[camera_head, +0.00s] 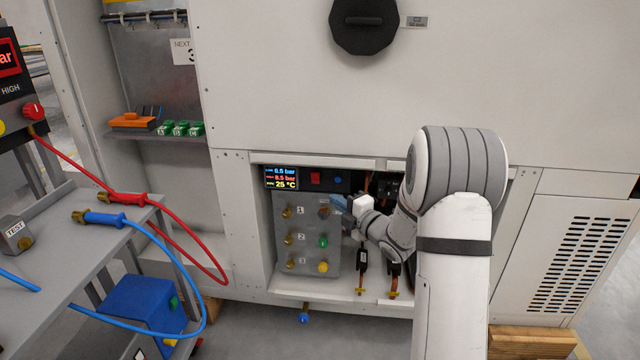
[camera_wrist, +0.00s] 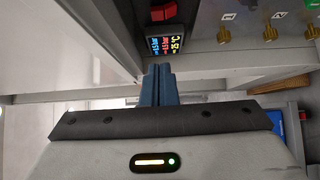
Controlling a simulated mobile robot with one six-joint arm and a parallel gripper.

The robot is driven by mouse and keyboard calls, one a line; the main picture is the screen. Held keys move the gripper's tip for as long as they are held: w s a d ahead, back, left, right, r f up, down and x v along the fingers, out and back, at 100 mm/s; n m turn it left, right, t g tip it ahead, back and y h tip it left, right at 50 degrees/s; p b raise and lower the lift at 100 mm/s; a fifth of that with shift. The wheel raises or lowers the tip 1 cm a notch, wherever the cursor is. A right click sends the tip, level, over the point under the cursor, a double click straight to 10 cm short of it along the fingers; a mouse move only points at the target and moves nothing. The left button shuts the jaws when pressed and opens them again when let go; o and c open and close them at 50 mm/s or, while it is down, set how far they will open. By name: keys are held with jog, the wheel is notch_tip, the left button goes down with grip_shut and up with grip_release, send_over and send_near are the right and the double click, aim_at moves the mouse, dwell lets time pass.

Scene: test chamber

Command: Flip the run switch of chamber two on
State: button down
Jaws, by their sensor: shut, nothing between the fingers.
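A red rocker switch (camera_head: 315,178) sits on a dark strip in the chamber's open bay, right of a small lit display (camera_head: 282,178). The switch also shows at the top of the wrist view (camera_wrist: 163,11), beside the display (camera_wrist: 164,44). No chamber label is legible on it, and I cannot tell its position. My gripper (camera_head: 338,202) is in the bay, below and right of the red switch, apart from it. In the wrist view, the blue fingers (camera_wrist: 158,68) are shut together and empty, pointing toward the display side.
Black-and-yellow plugs (camera_head: 361,285) hang at the right of the bay. A bench with red and blue hoses (camera_head: 106,219) stands left.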

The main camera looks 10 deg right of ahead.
jog(key=b, duration=0.2)
send_near(311, 176)
jog(key=w+a, duration=0.1)
jog(key=a, duration=0.3)
jog(key=shift+w+d+b, duration=0.2)
jog(key=shift+w+d, duration=0.05)
jog(key=shift+w, duration=0.45)
jog(key=shift+w+d+b, duration=0.15)
jog(key=shift+w+d, duration=0.1)
jog(key=shift+w, duration=0.4)
jog(key=shift+w+d+b, duration=0.2)
jog(key=shift+w+d, duration=0.05)
jog(key=shift+w, duration=0.45)
